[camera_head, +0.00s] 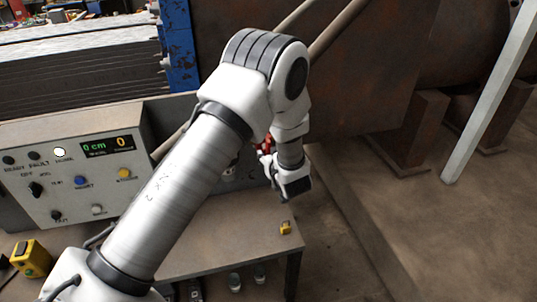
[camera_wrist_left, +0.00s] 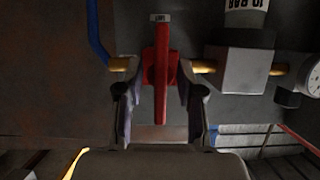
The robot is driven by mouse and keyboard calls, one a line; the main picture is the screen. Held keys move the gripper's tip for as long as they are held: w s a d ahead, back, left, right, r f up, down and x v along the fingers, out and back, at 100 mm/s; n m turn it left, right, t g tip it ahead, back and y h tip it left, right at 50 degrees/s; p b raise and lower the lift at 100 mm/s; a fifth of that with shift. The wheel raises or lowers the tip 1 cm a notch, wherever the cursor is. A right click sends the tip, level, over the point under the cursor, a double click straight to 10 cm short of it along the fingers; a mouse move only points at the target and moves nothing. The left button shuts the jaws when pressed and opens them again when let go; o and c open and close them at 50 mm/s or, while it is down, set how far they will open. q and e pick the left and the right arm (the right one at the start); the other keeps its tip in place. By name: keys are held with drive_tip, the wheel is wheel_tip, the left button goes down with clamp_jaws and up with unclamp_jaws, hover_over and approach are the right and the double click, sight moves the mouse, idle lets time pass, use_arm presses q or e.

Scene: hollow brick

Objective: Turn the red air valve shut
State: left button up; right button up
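The red air valve (camera_wrist_left: 162,75) shows in the left wrist view as a long red lever with a pale tip. It stands upright in the picture, across a horizontal brass pipe (camera_wrist_left: 205,66). My left gripper (camera_wrist_left: 161,95) is open, with one dark finger on each side of the lever and visible gaps between. I cannot tell its depth relative to the lever. In the head view a bit of red (camera_head: 265,146) shows beside my left wrist, which hides most of the valve area. My right gripper is in neither view.
A grey block (camera_wrist_left: 245,72) and gauge (camera_wrist_left: 313,78) sit right of the valve; a blue hose (camera_wrist_left: 95,35) runs left. The control panel (camera_head: 70,178) stands at left in the head view. A small yellow object (camera_head: 286,228) lies on the table (camera_head: 225,240).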

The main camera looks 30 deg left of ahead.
use_arm(q)
drive_tip(key=v, duration=0.6)
drive_tip(key=shift+s, duration=0.2)
drive_tip(key=shift+d+r, duration=0.1)
drive_tip(key=shift+d, duration=0.1)
